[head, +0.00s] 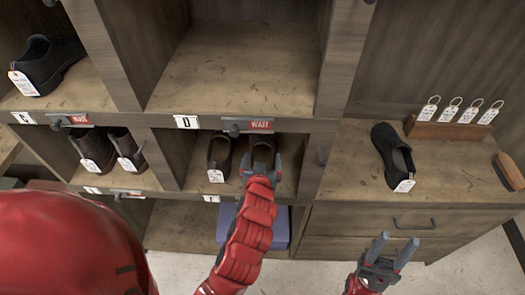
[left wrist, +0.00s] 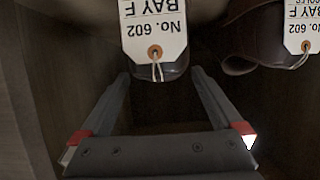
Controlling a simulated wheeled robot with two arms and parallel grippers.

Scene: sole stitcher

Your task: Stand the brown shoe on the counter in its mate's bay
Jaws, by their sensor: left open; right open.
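Two brown shoes stand side by side in the middle-row bay under the D plate. The left shoe (head: 219,153) has a white tag at its near end; it also shows at the right of the left wrist view (left wrist: 252,30). The right shoe (head: 263,150) is partly hidden by my left gripper (head: 262,165). In the left wrist view, my left gripper (left wrist: 160,76) is open, its fingers to either side of the right shoe's dark end (left wrist: 172,73). That shoe's hanging tag (left wrist: 155,25) reads No. 602, BAY F. My right gripper (head: 392,243) is open and empty before the drawers.
A black tagged shoe (head: 391,150) stands on the counter (head: 440,175), with a wooden rack of key tags (head: 450,128) and a brush (head: 509,170). Bay D (head: 235,75) above is empty. A dark pair (head: 108,150) fills the bay at left.

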